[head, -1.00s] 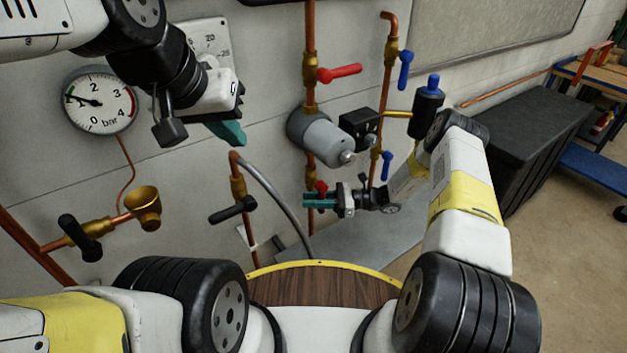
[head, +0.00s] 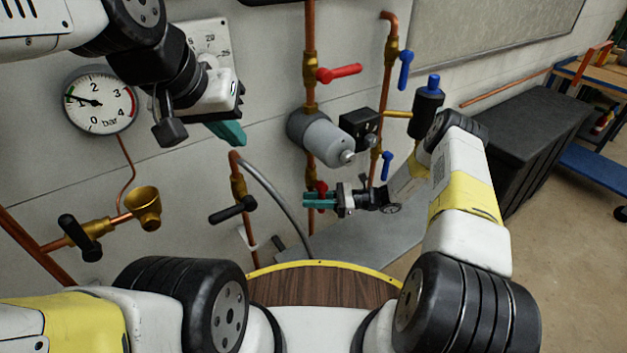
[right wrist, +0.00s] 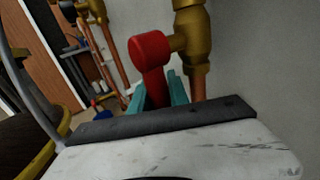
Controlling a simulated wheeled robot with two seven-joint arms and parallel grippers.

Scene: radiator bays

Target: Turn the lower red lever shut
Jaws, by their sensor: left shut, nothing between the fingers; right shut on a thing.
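The lower red lever (head: 321,187) sits on a brass valve on the copper pipe below the grey pump. In the head view my right gripper (head: 308,200) largely covers it. In the right wrist view the red lever (right wrist: 152,62) hangs down from the brass valve body (right wrist: 192,35), between the teal fingers of my right gripper (right wrist: 160,92), which is shut on it. The lever's lower end is hidden behind the gripper body. The upper red lever (head: 340,73) points to the right. My left gripper (head: 228,133) is shut and empty in front of the wall, at upper left.
Blue levers (head: 405,70) are on the pipe to the right. The grey pump (head: 322,137) is just above my right gripper. A hose, a black-handled valve (head: 232,210) and a pressure gauge (head: 100,101) are to the left. A black chest (head: 520,135) stands at right.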

